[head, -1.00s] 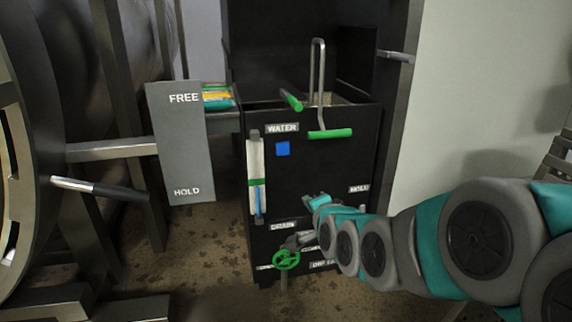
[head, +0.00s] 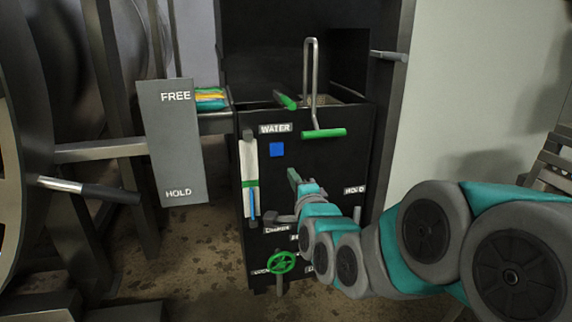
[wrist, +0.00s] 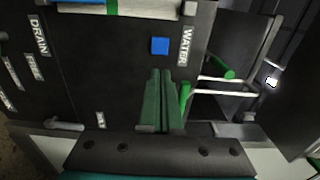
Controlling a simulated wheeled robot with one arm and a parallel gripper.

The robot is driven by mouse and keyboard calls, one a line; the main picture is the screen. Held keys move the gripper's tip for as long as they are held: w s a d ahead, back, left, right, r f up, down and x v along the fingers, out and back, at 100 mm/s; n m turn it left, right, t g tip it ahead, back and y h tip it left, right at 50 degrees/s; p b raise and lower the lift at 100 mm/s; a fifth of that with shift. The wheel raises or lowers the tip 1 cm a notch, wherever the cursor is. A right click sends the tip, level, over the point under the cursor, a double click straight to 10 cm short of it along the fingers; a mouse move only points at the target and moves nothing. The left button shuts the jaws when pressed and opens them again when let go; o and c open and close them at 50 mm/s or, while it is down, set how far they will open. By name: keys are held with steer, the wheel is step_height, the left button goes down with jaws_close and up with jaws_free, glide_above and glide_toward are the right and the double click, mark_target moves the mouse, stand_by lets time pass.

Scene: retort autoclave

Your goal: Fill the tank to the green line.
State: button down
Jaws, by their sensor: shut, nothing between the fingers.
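The black tank cabinet (head: 315,165) carries a white upright level gauge (head: 249,155) on its front. A green line (head: 250,184) crosses the gauge, and the blue column (head: 252,205) shows below that line. A blue square button (head: 277,149) sits under the WATER label (head: 275,128); it also shows in the wrist view (wrist: 159,46). My gripper (head: 292,174) is in front of the cabinet, below and slightly right of the button. Its green fingers are together and empty in the wrist view (wrist: 161,72), pointing toward the button with no visible contact.
A green handwheel (head: 282,262) is low on the cabinet, near the DRAIN label. A bent metal lever with a green grip (head: 323,133) rises at the top. A grey FREE/HOLD plate (head: 175,140) stands left. My arm covers part of the lower right front.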

steer(key=shift+w+p, duration=1.1)
steer(key=shift+p, duration=0.95)
steer(key=p, duration=0.2)
glide_toward(277, 150)
steer(key=x, duration=0.5)
steer(key=shift+w+f, duration=0.1)
steer(key=shift+w, duration=0.25)
steer(key=shift+w+a, duration=0.25)
steer(key=shift+w, duration=0.3)
